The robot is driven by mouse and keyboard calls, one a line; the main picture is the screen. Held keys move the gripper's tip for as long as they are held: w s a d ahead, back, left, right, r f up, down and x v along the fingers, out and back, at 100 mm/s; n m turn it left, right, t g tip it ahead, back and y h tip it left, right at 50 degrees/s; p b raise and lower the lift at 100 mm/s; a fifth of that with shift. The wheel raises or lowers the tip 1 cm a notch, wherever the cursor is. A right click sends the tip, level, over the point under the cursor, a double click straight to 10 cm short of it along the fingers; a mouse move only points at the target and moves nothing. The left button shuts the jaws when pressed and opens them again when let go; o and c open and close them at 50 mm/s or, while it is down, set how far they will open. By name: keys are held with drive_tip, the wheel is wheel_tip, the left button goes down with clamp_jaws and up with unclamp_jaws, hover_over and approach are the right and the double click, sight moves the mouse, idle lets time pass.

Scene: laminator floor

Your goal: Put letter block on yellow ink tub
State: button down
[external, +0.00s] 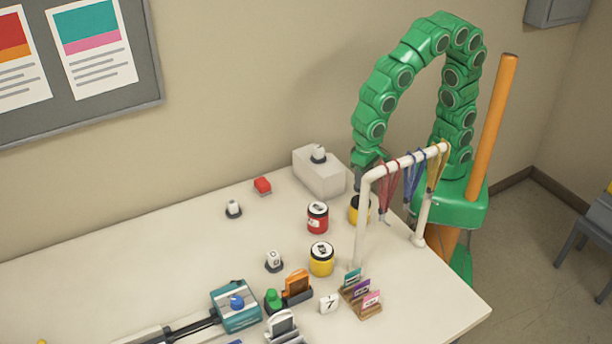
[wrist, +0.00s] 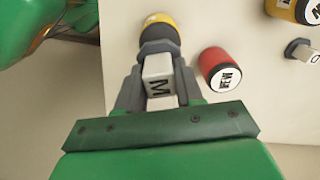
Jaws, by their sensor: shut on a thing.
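My gripper (wrist: 158,85) is shut on a white letter block (wrist: 158,82) marked M, whose dark grey base points away from me. A yellow tub (wrist: 160,20) lies just beyond that base, partly covered by it; I cannot tell whether they touch. In the external view my gripper (external: 364,182) hangs above that yellow tub (external: 359,213), behind the lanyard rack, and the block is not clear there. A second yellow tub (external: 321,260), with a white-labelled lid, stands nearer the front; it also shows in the wrist view (wrist: 296,8).
A red tub (external: 317,218) stands left of the gripper. The white lanyard rack (external: 362,225) is close in front of my arm. A white box (external: 320,175) stands behind. Other stamps (external: 274,262), a card holder (external: 361,294) and a teal device (external: 236,306) are nearer the front.

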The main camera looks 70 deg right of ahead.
drive_tip(key=shift+f, duration=2.35)
drive_tip(key=shift+f, duration=0.15)
drive_tip(key=c, duration=0.7)
unclamp_jaws()
wheel_tip(320, 180, up, 12)
drive_tip(key=shift+r, duration=0.15)
